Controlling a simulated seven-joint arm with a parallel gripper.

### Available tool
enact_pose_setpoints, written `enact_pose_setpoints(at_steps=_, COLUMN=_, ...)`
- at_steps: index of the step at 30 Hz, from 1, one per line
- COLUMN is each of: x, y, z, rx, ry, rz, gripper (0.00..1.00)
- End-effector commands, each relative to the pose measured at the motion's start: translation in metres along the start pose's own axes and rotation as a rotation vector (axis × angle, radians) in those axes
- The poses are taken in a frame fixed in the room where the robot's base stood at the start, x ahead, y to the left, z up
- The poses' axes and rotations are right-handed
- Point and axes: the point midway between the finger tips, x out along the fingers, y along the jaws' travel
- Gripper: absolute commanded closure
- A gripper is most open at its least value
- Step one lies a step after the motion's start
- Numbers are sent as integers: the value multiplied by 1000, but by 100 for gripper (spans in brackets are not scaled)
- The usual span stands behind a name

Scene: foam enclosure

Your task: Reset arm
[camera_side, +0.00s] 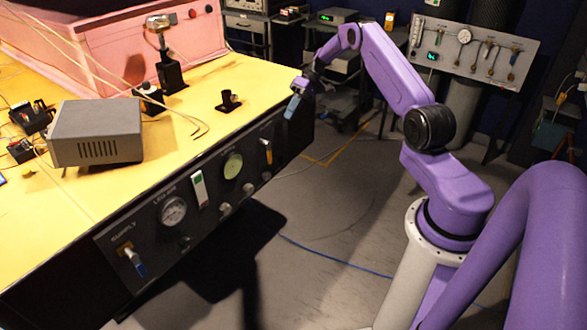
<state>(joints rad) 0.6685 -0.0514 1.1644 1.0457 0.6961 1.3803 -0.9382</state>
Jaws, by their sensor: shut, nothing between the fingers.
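My arm is purple with black joints and rises from a grey-white pedestal at the right. It bends over at the top, and my gripper (291,108) hangs down at the right edge of the yellow table top (185,155). The gripper looks small and bluish at its tip. The fingers are shut with nothing seen between them. It is near the table's far right corner, but I cannot tell whether it touches the edge.
A small black holder (228,102) stands on the table left of my gripper. A grey box (97,132), a black post (170,72) and a pink foam enclosure (115,45) are farther left. The dark front panel (200,195) carries gauges and valves. Open floor (320,215) lies between table and pedestal.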

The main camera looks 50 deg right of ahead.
Motion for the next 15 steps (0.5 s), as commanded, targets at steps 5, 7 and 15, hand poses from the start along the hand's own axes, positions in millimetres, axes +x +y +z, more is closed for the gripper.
enact_pose_setpoints(at_steps=5, x=33, y=-91, z=-3, rx=-72, ry=-167, rz=78, gripper=100)
enact_pose_setpoints(at_steps=7, x=45, y=-124, z=3, rx=-101, ry=-223, rz=112, gripper=100)
enact_pose_setpoints(at_steps=15, x=81, y=-238, z=56, rx=-245, ry=-397, rz=258, gripper=100)
